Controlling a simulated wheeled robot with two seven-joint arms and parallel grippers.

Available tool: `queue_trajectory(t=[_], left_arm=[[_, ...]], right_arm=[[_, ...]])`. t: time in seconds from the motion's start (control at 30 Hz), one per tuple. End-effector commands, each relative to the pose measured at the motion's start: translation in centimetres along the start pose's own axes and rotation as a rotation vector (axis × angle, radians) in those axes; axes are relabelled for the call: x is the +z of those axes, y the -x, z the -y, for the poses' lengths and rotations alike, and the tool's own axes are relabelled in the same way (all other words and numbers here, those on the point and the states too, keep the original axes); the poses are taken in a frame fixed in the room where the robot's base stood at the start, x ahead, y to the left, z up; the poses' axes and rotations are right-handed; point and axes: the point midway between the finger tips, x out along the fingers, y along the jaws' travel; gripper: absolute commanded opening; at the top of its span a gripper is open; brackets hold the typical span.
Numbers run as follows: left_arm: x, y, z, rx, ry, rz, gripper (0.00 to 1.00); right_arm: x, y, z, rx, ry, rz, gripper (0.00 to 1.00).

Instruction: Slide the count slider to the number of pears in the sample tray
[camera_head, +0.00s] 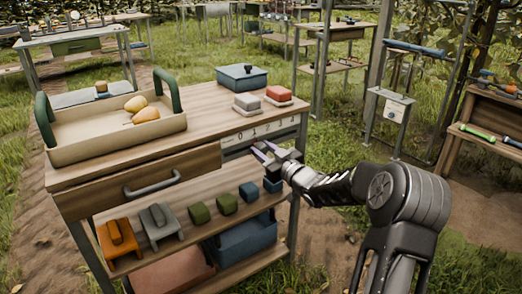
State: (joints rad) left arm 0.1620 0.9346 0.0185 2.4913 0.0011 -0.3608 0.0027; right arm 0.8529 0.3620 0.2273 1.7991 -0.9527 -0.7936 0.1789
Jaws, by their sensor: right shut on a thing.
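The sample tray (118,143), beige with green handles, stands on the left of the wooden bench top. Two yellow pears show in it, one (136,103) behind the other (147,115). The count slider's pale number strip (245,136) is on the bench front at the right, with small digits that are hard to read. My right gripper (265,151) reaches in from the right, just below the strip. My left gripper is out of view.
A blue lidded box (242,77) and red and grey blocks (276,94) stand on the bench top. A drawer with a grey handle (151,184) is left of the slider. The shelf below holds orange, grey, green and blue items (199,213).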

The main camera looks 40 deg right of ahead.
Motion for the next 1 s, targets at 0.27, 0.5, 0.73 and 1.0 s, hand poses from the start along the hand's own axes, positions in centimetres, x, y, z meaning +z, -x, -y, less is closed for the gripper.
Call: queue_trajectory(t=[0.27, 0.5, 0.73, 1.0], left_arm=[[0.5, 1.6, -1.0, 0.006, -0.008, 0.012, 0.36], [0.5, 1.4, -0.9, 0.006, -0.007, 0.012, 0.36], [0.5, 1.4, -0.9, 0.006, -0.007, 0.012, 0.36], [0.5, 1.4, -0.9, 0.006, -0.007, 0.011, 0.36]], right_arm=[[0.4, 0.0, -4.3, 0.004, 0.001, -0.001, 0.00], [0.6, 0.1, -4.3, 0.002, 0.001, -0.001, 0.00], [0.6, 0.1, -4.3, 0.002, 0.001, 0.000, 0.49], [0.6, 0.1, -4.3, 0.002, 0.001, 0.000, 0.54]])
